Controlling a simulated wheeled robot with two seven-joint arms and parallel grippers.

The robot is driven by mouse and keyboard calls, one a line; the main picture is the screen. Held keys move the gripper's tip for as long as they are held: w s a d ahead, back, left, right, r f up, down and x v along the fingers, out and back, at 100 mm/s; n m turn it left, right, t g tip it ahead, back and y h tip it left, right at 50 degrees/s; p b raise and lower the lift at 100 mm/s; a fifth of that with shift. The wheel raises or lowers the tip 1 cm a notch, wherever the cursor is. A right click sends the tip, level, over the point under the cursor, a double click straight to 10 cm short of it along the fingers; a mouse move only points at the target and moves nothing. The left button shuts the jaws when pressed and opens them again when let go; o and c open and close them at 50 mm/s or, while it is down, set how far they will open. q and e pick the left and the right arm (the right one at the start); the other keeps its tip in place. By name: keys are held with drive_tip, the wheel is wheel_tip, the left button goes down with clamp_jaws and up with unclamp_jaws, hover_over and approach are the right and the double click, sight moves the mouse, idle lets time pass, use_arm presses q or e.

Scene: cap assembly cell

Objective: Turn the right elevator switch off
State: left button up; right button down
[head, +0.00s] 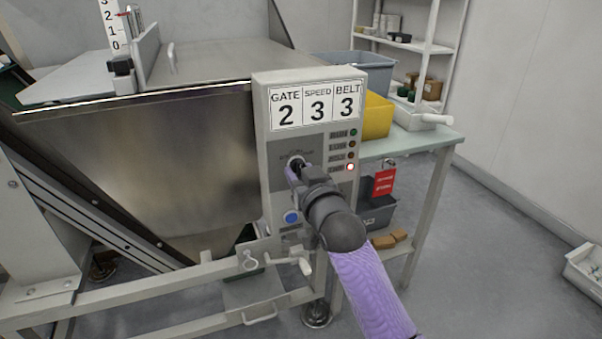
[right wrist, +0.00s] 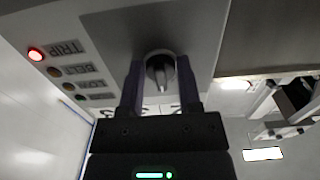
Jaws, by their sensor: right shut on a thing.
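The grey control box (head: 262,140) stands at the right end of the steel hopper, with a panel reading GATE 2, SPEED 3, BELT 3. The dark rotary switch (head: 296,162) sits on its face, left of the column of lamps, and is mostly hidden by my gripper in the head view. In the right wrist view the switch knob (right wrist: 160,68) has its pale pointer toward the bottom of the picture. My right gripper (head: 293,172) is at the switch, its two fingers on either side of the knob, shut on it. My left gripper is not in view.
The lowest lamp (head: 350,167) glows; the right wrist view shows it red beside TRIP. A blue button (head: 292,217) is below the switch. A crank handle (head: 296,262) sticks out lower down. A green-topped table (head: 412,140) with a yellow bin (head: 377,116) stands behind right.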

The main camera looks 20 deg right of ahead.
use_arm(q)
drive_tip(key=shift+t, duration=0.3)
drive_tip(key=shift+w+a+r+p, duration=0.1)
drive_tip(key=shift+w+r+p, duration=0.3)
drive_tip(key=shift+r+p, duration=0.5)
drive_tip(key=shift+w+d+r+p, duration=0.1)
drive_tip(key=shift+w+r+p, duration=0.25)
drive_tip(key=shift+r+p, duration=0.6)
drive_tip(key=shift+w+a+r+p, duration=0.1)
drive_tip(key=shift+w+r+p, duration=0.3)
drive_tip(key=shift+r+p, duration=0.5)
use_arm(e)
drive_tip(key=shift+d+n, duration=0.2)
drive_tip(key=shift+n, duration=4.4)
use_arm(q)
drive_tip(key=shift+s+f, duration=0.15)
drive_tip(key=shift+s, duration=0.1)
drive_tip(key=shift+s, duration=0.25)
use_arm(e)
drive_tip(key=shift+c, duration=1.4)
unclamp_jaws()
drive_tip(key=shift+s+r, duration=0.1)
